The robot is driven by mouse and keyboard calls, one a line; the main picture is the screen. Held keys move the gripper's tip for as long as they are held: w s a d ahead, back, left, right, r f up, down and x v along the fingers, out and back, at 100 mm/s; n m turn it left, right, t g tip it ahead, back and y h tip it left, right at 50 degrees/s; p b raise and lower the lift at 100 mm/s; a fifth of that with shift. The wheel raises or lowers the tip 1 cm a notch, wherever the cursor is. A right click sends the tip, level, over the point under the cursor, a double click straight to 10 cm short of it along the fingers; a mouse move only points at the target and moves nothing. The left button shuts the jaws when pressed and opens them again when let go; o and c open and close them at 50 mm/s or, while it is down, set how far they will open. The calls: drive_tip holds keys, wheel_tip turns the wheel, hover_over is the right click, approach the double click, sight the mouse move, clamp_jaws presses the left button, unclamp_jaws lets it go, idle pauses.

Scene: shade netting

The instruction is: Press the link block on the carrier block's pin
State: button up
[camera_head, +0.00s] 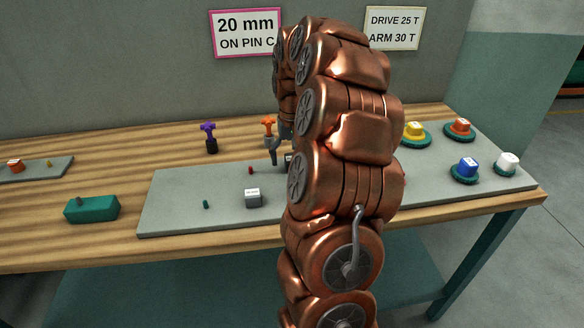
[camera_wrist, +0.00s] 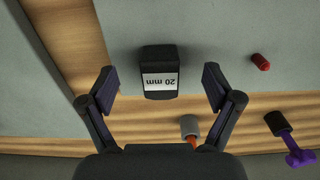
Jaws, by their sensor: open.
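A dark block labelled "20 mm" (camera_wrist: 160,72), likely the link block, sits on the grey mat between the fingers of my gripper (camera_wrist: 159,82) in the wrist view. The fingers are open, with a gap on both sides of the block. In the head view my copper arm hides most of my gripper; one dark finger (camera_head: 273,151) shows. A green block with a short grey peg (camera_head: 91,209), possibly the carrier block, stands on the wood at left. A grey block with a white label (camera_head: 253,198) stands on the mat; its text is too small to read.
A purple-handled tool (camera_head: 209,138) and an orange-handled tool (camera_head: 267,125) stand behind the mat. A red pin (camera_wrist: 261,62) and a green pin (camera_head: 206,204) are on the mat. Several colored knobs on green discs (camera_head: 466,173) stand at right. A small tray (camera_head: 40,172) lies at far left.

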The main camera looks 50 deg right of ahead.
drive_tip(key=shift+f, duration=0.7)
drive_tip(key=shift+b, duration=0.35)
drive_tip(key=shift+c, duration=0.2)
clamp_jaws()
idle(0.4)
